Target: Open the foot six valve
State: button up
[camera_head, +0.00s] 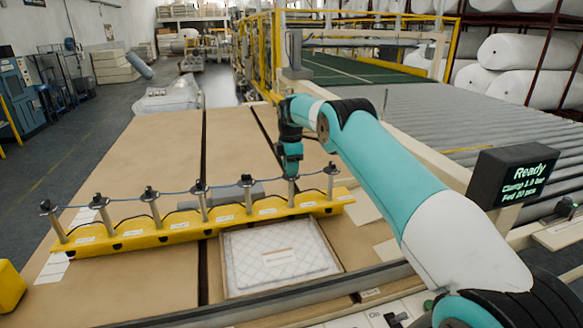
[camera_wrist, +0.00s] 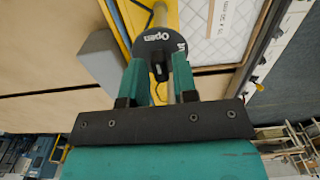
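A yellow bar (camera_head: 185,224) lies across the table and carries a row of several grey posts with dark valves on top, joined by a blue hose. My gripper (camera_head: 290,172) points down over the sixth post from the left and hides its valve. In the wrist view, a dark round valve plate (camera_wrist: 158,44) bears the word "Open" and a partly hidden second word. The black lever (camera_wrist: 160,70) of this valve shows between the two teal fingers of my gripper (camera_wrist: 161,68). The fingers stand apart; contact with the lever is not clear.
A white quilted pad (camera_head: 280,258) lies in a framed opening in front of the bar. A grey block (camera_head: 222,208) sits behind the bar, near the gripper. A display (camera_head: 513,174) at right reads "Ready". The brown tabletop (camera_head: 150,150) behind the bar is mostly clear.

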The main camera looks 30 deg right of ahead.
jog(key=shift+o, duration=0.9)
notch_tip(320, 180, up, 17)
jog(key=p, duration=0.5)
jog(key=shift+r+p, duration=0.2)
jog(key=shift+p, duration=0.1)
jog(key=shift+a, duration=0.1)
